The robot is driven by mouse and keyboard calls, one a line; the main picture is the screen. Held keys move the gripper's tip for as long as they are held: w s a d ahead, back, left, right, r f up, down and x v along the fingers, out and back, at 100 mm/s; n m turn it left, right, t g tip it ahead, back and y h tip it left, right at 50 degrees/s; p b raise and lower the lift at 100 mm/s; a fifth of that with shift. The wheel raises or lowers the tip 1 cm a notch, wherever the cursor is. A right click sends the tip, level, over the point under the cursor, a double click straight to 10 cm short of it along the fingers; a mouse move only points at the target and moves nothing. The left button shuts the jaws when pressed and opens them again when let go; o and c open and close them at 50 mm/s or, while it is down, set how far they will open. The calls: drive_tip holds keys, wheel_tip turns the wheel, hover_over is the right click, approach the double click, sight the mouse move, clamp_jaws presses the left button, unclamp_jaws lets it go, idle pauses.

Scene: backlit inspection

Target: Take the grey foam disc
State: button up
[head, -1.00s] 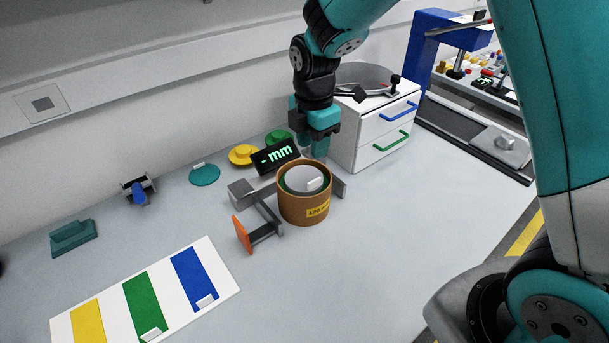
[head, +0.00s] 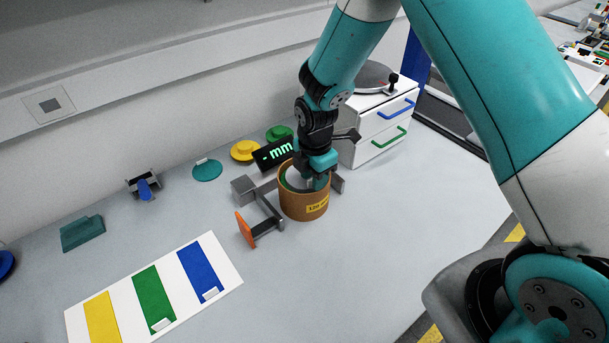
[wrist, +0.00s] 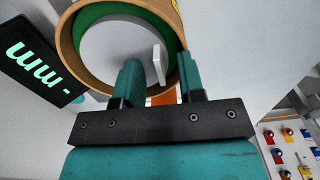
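The grey foam disc (head: 293,180) lies inside a brown round container (head: 298,208) with a green inner ring. In the wrist view the disc (wrist: 108,45) is a pale grey round face with a thin upright tab (wrist: 159,64) near its right side. My gripper (head: 314,181) is over the container's mouth, at its right side, and hides part of the disc in the head view. In the wrist view my gripper (wrist: 158,78) is open, with the tab seen between its two fingers. I cannot tell that either finger touches the tab.
A black display reading mm (head: 274,154) stands behind the container. A grey measuring frame with an orange end (head: 245,230) is around and left of it. A white drawer cabinet (head: 377,135) stands to the right. A colour-striped board (head: 124,303) lies at front left.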

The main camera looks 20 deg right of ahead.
clamp_jaws()
drive_tip(key=shift+r, duration=0.1)
